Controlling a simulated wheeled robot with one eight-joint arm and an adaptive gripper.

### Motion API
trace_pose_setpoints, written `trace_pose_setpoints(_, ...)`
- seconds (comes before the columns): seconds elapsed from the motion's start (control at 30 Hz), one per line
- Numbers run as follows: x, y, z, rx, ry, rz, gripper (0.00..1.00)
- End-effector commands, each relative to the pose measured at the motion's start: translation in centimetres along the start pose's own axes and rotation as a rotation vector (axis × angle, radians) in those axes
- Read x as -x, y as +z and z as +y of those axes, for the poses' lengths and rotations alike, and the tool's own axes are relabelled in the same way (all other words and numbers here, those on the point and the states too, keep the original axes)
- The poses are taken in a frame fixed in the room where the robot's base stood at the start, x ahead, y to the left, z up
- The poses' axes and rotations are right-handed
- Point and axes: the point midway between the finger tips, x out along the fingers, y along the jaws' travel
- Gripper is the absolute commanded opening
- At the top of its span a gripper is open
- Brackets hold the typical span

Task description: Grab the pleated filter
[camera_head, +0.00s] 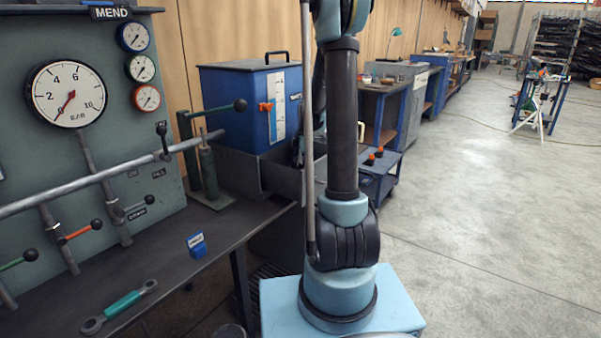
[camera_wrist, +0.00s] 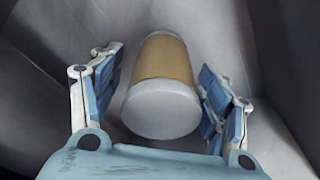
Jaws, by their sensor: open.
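The pleated filter (camera_wrist: 163,88) shows in the wrist view as a short cylinder with a tan middle and pale grey-white end caps. It lies inside a grey metal container, its near cap facing the camera. My gripper (camera_wrist: 162,90) is open, with one blue and white finger on each side of the filter. The right finger is close to the filter, and I cannot tell whether it touches. A small gap shows at the left finger. In the head view my arm hides the filter and the gripper.
Grey sloping walls (camera_wrist: 275,85) surround the gripper in the wrist view. In the head view, a grey trough (camera_head: 228,172) stands below a blue tank (camera_head: 240,100). A dark bench (camera_head: 170,262) carries a wrench (camera_head: 120,306) and a small blue box (camera_head: 196,245).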

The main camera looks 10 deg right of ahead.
Motion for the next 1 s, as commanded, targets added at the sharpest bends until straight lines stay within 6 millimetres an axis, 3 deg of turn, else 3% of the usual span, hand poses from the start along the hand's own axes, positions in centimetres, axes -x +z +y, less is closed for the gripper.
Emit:
trace_pose_setpoints(0.07, 0.0, 0.0, 0.0, 0.0, 0.0, 0.0, 0.68)
trace_pose_setpoints(0.2, 0.0, 0.0, 0.0, 0.0, 0.0, 0.0, 0.36)
trace_pose_setpoints(0.3, 0.0, 0.0, 0.0, 0.0, 0.0, 0.0, 0.2)
trace_pose_setpoints(0.67, 0.4, 0.0, 0.0, 0.0, 0.0, 0.0, 0.2)
trace_pose_setpoints(1.0, 5.2, -0.8, -0.1, 0.0, 0.0, 0.0, 0.2)
